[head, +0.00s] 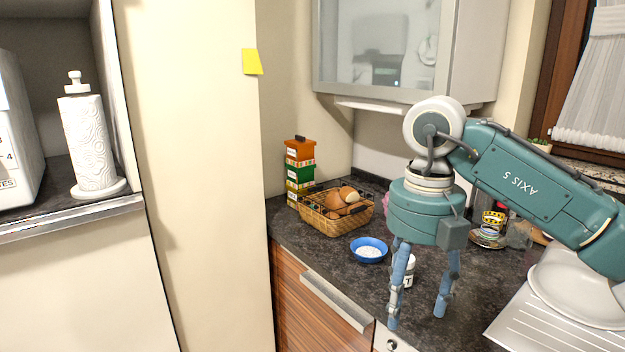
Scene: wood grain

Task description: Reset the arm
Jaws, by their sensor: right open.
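My right arm comes in from the right across the countertop. Its teal body bends down at the wrist, and the right gripper (417,318) hangs fingers-down over the front part of the dark counter. Its blue fingers are spread apart with nothing held between them. A small white shaker (410,270) shows just behind the fingers, partly hidden by one of them. A blue bowl (368,250) with white contents stands to the left of the gripper. My left gripper is not seen.
A wire basket (337,217) of brown items and stacked boxes (299,173) stand at the back left of the dark counter (330,259). A white sink (575,290) lies at right. A cabinet (386,45) hangs above. A paper towel roll (88,142) stands on the left shelf.

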